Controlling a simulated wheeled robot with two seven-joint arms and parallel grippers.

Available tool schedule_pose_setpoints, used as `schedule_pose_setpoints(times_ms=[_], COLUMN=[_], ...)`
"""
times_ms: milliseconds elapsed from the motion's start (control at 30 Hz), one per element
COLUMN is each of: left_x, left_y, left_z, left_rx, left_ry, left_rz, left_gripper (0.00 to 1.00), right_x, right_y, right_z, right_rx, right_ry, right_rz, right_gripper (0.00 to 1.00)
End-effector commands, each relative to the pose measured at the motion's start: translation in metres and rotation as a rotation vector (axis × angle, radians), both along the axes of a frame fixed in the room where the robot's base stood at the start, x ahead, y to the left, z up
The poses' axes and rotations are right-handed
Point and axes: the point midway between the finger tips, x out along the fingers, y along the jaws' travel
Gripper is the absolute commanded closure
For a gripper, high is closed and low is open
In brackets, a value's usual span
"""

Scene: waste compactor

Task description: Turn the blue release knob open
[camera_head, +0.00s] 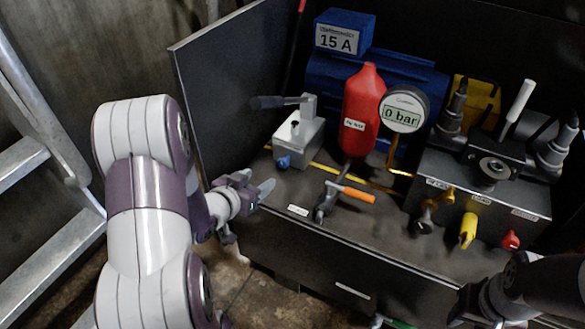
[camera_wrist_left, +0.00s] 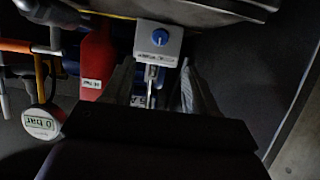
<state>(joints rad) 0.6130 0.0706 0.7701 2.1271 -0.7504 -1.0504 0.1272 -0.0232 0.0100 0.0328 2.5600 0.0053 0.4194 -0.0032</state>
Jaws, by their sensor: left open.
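The blue release knob (camera_head: 283,162) is on the front of a small grey block (camera_head: 302,140) at the left of the dark bench top. In the left wrist view the knob (camera_wrist_left: 160,37) faces the camera on its pale housing, with a white mark on it. My left gripper (camera_head: 262,186) is open and empty, left of and in front of the knob, apart from it. In the left wrist view its two fingers (camera_wrist_left: 157,85) are spread, with the knob beyond them. My right gripper (camera_head: 478,306) is dark and partly cut off at the bottom right; its jaws are unclear.
A red cylinder (camera_head: 363,108) and a gauge reading 0 bar (camera_head: 404,110) stand right of the block. An orange-handled lever (camera_head: 352,193) lies in front. A valve block (camera_head: 484,190) with yellow and red knobs is at right. A ladder (camera_head: 45,170) stands at left.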

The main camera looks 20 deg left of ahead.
Motion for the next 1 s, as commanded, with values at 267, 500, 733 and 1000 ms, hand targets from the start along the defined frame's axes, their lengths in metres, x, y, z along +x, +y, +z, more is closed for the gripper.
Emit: schedule_pose_setpoints(times_ms=[267,500,733,1000], left_x=[0.062,0.102,0.11,0.109], left_y=[-0.006,-0.008,-0.009,-0.009], left_z=[-0.035,-0.047,-0.047,-0.047], left_rx=[0.0,0.001,-0.001,0.0], left_ry=[0.001,0.002,0.004,0.004], left_rz=[-0.002,0.002,0.004,0.004], left_gripper=[0.42,0.42,0.42,0.91], right_x=[0.0,0.0,0.0,0.0], right_y=[0.0,0.0,0.0,0.0], right_z=[-0.043,-0.062,-0.062,-0.062], right_rx=[0.0,0.0,0.0,0.0], right_ry=[0.001,0.001,0.001,0.001], right_rz=[0.0,0.0,0.0,0.0], right_gripper=[0.57,0.57,0.57,0.57])
